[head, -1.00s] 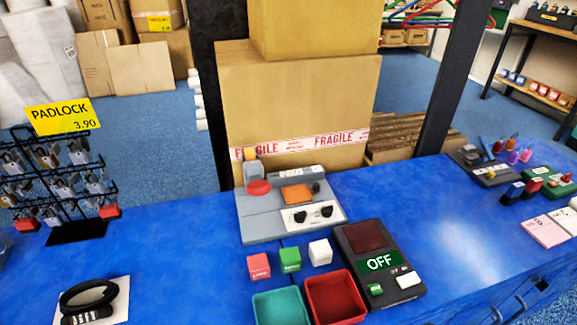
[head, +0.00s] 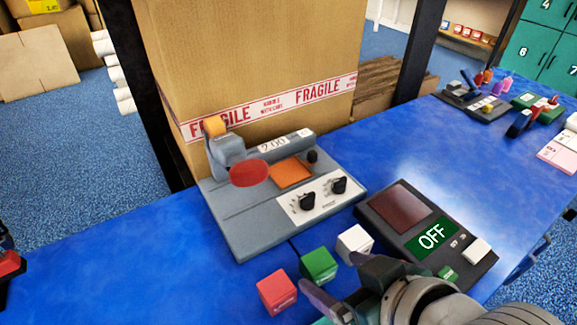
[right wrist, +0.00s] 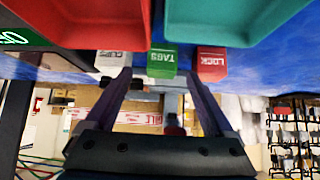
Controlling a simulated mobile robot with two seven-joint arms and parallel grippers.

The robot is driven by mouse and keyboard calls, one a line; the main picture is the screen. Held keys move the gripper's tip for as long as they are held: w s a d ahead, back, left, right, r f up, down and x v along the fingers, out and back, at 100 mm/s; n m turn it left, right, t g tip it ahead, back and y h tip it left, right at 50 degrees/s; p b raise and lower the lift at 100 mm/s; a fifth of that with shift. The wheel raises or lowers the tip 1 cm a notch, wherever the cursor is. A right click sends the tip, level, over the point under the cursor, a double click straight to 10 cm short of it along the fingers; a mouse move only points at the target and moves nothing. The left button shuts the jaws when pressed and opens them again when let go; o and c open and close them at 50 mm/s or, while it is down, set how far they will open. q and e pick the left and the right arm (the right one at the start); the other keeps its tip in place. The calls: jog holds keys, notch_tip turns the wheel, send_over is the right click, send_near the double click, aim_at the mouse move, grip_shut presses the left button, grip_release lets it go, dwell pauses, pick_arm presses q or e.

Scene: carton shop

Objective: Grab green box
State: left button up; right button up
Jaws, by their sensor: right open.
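The green box (head: 318,264) is a small cube on the blue counter, between a red box (head: 276,292) and a white box (head: 354,243). In the right wrist view the green box (right wrist: 162,60) shows the upside-down word TABS. My right gripper (head: 333,276) is open, its two fingers spread on the near side of the green box. In the right wrist view its fingers (right wrist: 160,80) point toward the boxes, with the green box lying between the tips in the picture. I cannot tell whether they touch it. My left gripper is not in view.
A grey machine with knobs (head: 250,215) stands behind the boxes. A dark device reading OFF (head: 375,215) is to their right. Red (right wrist: 95,22) and teal (right wrist: 205,38) trays lie close by in the wrist view. A large carton (head: 250,60) stands behind.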

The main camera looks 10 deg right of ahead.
aim_at(322, 265)
jog(key=b+x, duration=0.1)
jog(key=x, duration=0.3)
jog(key=shift+w+a, duration=0.1)
jog(key=shift+a, duration=0.05)
jog(key=c, duration=1.4)
jog(key=shift+r, duration=0.2)
